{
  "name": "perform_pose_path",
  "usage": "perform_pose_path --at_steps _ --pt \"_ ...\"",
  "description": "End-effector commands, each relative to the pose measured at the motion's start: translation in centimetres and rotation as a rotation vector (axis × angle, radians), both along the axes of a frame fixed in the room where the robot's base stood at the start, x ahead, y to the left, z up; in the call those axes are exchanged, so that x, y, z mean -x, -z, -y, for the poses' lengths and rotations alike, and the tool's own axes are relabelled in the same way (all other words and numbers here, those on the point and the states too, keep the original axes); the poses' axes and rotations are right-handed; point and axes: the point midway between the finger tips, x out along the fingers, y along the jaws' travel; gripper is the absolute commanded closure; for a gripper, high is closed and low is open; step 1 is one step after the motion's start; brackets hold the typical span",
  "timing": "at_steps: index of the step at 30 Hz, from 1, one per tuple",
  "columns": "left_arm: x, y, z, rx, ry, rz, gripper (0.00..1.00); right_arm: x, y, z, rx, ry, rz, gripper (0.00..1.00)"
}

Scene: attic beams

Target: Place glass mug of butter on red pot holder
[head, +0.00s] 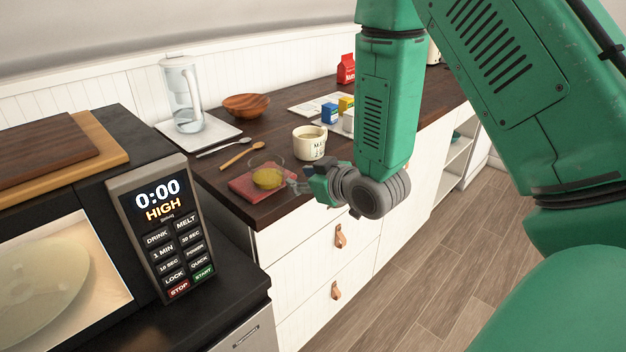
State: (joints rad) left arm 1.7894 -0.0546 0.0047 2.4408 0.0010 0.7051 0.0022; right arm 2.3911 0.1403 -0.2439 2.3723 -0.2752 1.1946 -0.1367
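The glass mug of butter (268,178) is clear with yellow content. It appears over the right part of the red pot holder (246,190), near the counter's front edge; whether it rests on the holder or hangs just above it I cannot tell. My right gripper (298,184) comes in from the right, with its fingers beside the mug's right side. The fingers are small and partly hidden, so I cannot tell whether they grip the mug. My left gripper is not in view.
A cream mug (309,142) stands just behind my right gripper. A wooden spoon (242,155), a wooden bowl (246,105) and a glass pitcher (182,95) are farther back. A microwave (160,225) stands at the left. Small boxes (330,112) sit behind the cream mug.

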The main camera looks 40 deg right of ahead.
Motion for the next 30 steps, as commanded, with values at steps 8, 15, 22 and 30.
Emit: perform_pose_path --at_steps 8,15,22,30 --pt "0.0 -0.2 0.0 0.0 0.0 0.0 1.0 3.9 -1.7 -0.1 -0.002 0.001 0.0 0.68" --pt "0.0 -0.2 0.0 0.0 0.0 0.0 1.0 7.1 5.9 -2.0 -0.023 0.006 -0.232 0.68" --pt "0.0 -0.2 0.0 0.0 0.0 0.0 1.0 18.8 21.0 -6.8 -0.078 0.058 -0.776 0.68" --pt "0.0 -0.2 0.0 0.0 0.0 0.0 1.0 29.2 26.9 -10.0 -0.104 0.112 -1.113 0.68"
